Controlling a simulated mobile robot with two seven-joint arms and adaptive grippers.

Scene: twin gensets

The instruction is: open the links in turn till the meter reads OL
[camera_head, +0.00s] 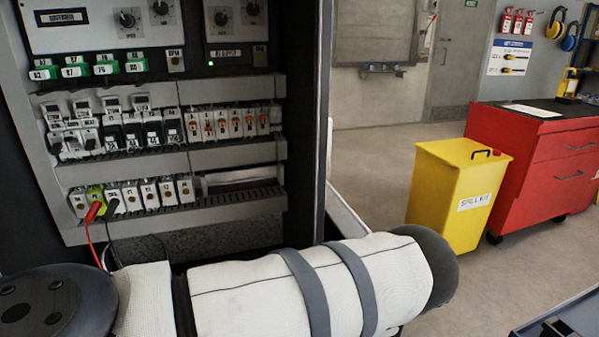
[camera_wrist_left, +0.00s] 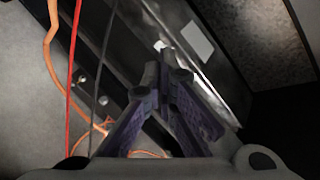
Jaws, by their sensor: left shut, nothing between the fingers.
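In the head view, a row of several grey link terminals with orange levers (camera_head: 235,123) sits in the middle of the open cabinet; each lever's position is too small to tell. A red probe (camera_head: 92,211) and a black probe (camera_head: 113,206) are at the left end of the lower terminal row, with leads hanging down. No meter display can be made out. My left gripper (camera_wrist_left: 166,62) shows only in the left wrist view, its fingers together and empty. A red lead (camera_wrist_left: 72,75) runs left of it. My right gripper is in neither view.
My white-sleeved arm crosses the front of the cabinet (camera_head: 222,155) in the head view. Orange cables (camera_wrist_left: 50,55) hang left of the left gripper.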

